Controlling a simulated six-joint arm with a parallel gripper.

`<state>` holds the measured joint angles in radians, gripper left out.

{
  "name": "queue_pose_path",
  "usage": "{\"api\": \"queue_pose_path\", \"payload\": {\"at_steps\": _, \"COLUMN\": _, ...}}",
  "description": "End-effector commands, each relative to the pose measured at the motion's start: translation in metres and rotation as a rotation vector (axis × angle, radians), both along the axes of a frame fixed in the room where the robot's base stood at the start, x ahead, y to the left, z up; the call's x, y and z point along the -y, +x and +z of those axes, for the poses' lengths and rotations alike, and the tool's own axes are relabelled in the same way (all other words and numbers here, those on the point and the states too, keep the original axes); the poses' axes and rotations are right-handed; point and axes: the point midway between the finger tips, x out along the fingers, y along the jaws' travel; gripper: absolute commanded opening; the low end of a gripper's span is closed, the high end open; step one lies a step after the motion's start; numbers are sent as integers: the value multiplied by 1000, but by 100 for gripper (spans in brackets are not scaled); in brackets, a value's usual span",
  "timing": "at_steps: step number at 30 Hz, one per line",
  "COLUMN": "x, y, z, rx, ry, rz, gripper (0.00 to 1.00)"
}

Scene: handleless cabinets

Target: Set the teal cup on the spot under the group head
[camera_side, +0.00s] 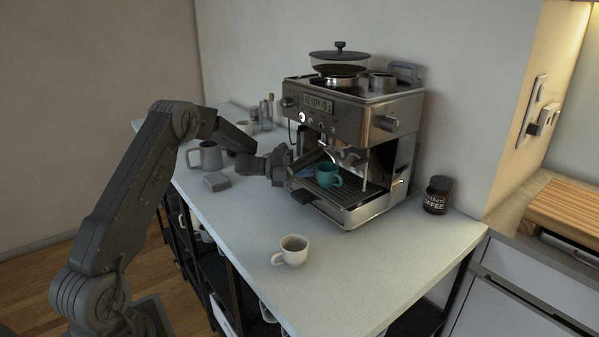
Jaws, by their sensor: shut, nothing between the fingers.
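The teal cup (328,175) stands upright on the drip tray (346,197) of the espresso machine (350,125). It is below the group head (350,156), a little to the left of it in this view. My gripper (318,160) reaches in from the left, with its fingers beside the cup's upper left side. The fingers are shut with nothing between them. Whether they touch the cup cannot be told from this view.
A white cup (291,251) stands near the counter's front edge. A grey pitcher (206,157) and a small grey box (217,182) sit at the left. A dark coffee jar (437,195) stands right of the machine.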

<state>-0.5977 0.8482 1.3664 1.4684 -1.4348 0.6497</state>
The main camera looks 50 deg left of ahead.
Motion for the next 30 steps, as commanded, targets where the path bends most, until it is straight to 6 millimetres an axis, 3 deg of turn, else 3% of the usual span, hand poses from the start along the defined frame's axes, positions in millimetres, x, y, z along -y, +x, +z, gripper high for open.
{"api": "queue_pose_path", "payload": {"at_steps": 9, "x": 0, "y": 2, "z": 0, "rx": 1, "ry": 1, "rz": 0, "gripper": 0}}
{"api": "queue_pose_path", "payload": {"at_steps": 21, "x": 1, "y": 43, "z": 0, "rx": 1, "ry": 1, "rz": -1, "gripper": 0}}
{"api": "queue_pose_path", "payload": {"at_steps": 30, "x": 1, "y": 44, "z": 0, "rx": 1, "ry": 0, "rz": 0, "gripper": 0}}
